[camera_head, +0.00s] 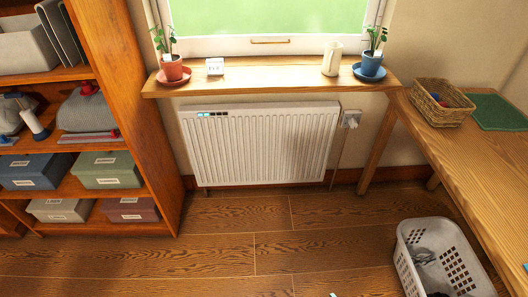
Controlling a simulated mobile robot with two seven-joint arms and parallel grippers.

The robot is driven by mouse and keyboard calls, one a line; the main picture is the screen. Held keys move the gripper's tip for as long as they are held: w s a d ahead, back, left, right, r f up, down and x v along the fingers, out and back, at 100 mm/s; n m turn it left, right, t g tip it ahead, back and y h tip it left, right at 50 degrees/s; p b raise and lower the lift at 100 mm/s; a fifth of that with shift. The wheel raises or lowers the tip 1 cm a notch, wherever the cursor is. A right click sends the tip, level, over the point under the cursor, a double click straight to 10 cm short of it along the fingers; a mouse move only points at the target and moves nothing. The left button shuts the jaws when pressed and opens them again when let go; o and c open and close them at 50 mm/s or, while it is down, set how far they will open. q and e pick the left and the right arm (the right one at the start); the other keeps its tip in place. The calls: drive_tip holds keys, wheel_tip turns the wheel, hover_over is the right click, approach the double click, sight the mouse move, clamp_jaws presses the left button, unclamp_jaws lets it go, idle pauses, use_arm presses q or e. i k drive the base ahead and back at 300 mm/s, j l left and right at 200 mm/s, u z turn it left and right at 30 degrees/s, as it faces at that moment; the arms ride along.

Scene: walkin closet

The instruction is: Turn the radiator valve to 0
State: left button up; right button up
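The white ribbed radiator (262,146) hangs on the wall below the window sill. The radiator valve (351,119) is a small whitish knob at the radiator's upper right end, with a thin pipe running down below it. The valve's markings are too small to read, so I cannot tell its setting. A small indicator strip (212,114) at the radiator's upper left shows a few cyan cells and several dark reddish ones.
A wooden desk (455,150) with a wicker basket (440,115) stands right. A white laundry basket (407,262) sits before it. Shelves (165,150) stand left. The middle floor is clear.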

sight(352, 123)
drive_tip(key=i+l, duration=0.95)
drive_tip(key=i+z, duration=0.05)
